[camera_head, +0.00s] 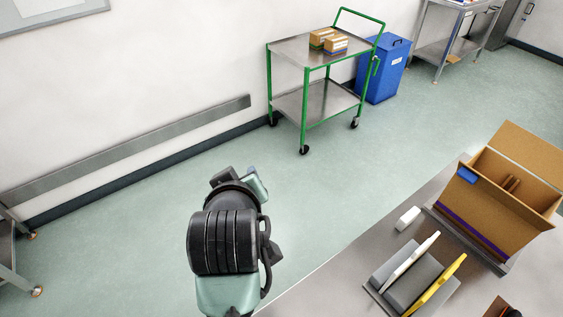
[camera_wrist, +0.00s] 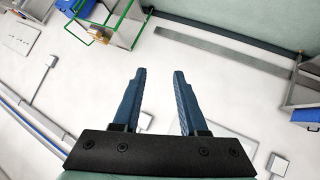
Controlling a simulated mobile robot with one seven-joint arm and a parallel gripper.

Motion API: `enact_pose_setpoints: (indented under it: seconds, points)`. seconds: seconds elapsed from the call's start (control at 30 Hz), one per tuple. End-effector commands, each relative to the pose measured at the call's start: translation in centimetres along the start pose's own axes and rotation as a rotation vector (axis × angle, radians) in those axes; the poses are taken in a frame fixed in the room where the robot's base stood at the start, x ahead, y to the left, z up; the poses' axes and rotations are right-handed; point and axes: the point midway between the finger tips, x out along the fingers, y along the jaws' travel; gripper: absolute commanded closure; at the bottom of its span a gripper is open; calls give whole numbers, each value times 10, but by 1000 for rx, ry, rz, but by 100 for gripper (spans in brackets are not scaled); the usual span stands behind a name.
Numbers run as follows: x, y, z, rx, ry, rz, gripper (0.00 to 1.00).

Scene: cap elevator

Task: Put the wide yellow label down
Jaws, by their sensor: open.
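A yellow flat piece (camera_head: 437,285), which looks like the yellow label, stands tilted on edge in a grey holder (camera_head: 408,284) on the metal table at the lower right. A white flat piece (camera_head: 412,258) stands in the same holder, to its left. My gripper (camera_wrist: 159,72) is open, with nothing between its two blue fingers in the wrist view. In the head view my gripper (camera_head: 257,181) is over the floor, left of the table and well apart from the yellow piece. The yellow piece is not in the wrist view.
An open cardboard box (camera_head: 500,198) stands on the metal table (camera_head: 350,268), behind the holder. A small white block (camera_head: 407,218) lies near the table's edge. A green-framed cart (camera_head: 305,98) with small boxes and a blue bin (camera_head: 383,73) stand by the wall.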

Motion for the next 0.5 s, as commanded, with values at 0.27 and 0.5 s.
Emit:
enact_pose_setpoints:
  seconds: [0.27, 0.5]
  points:
    - [-169, 142, -175, 288, 775, 342, 58]
    - [-318, 179, -223, 348, 1256, 447, 58]
